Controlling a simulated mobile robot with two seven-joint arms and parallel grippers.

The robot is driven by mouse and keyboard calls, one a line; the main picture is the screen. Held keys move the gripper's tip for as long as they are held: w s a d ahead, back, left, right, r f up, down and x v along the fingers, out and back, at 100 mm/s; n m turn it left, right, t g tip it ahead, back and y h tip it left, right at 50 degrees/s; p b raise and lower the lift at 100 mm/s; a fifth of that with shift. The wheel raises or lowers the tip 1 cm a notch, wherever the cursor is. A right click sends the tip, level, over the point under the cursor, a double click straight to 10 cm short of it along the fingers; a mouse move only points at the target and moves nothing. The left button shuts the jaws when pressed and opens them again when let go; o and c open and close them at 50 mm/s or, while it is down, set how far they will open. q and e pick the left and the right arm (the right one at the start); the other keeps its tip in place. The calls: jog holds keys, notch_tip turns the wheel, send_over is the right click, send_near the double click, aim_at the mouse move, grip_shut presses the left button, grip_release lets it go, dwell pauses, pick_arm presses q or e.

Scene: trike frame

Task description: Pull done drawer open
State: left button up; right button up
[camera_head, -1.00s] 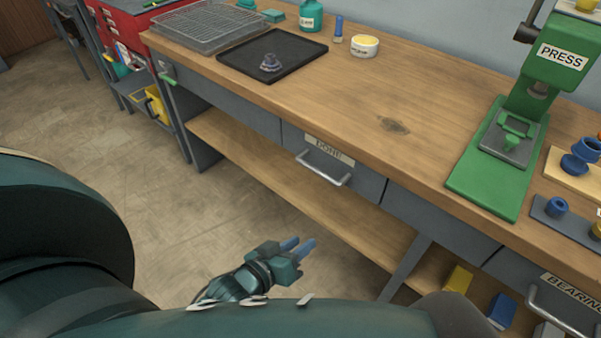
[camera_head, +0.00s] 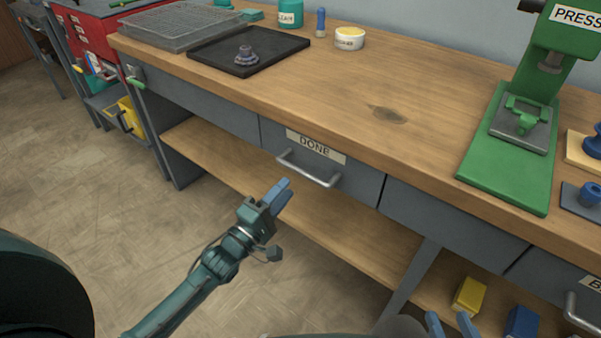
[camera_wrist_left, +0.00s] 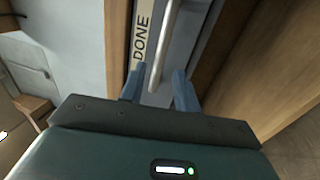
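The DONE drawer (camera_head: 350,180) is a grey front under the wooden bench top, with a white DONE label and a silver bar handle (camera_head: 308,170). It looks closed, flush with its neighbours. My left gripper (camera_head: 279,192) is in front of the drawer, just below and left of the handle in the head view. In the left wrist view, its two blue fingers (camera_wrist_left: 158,86) are apart, with the end of the handle (camera_wrist_left: 168,40) between or just beyond their tips; contact is not clear. My right gripper (camera_head: 449,325) shows at the bottom edge, its two blue fingertips apart.
The bench top carries a black tray (camera_head: 215,62) with a small part, a wire basket (camera_head: 180,25), a tub (camera_head: 350,38) and a green press (camera_head: 510,150). A lower shelf (camera_head: 380,245) runs beneath the drawers. The floor in front is clear.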

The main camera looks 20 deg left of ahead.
aim_at(301, 170)
pick_arm(q)
jog(key=x, duration=0.7)
jog(key=shift+w+b, duration=0.1)
jog(key=shift+b, duration=0.25)
jog(key=shift+c, duration=0.4)
grip_shut()
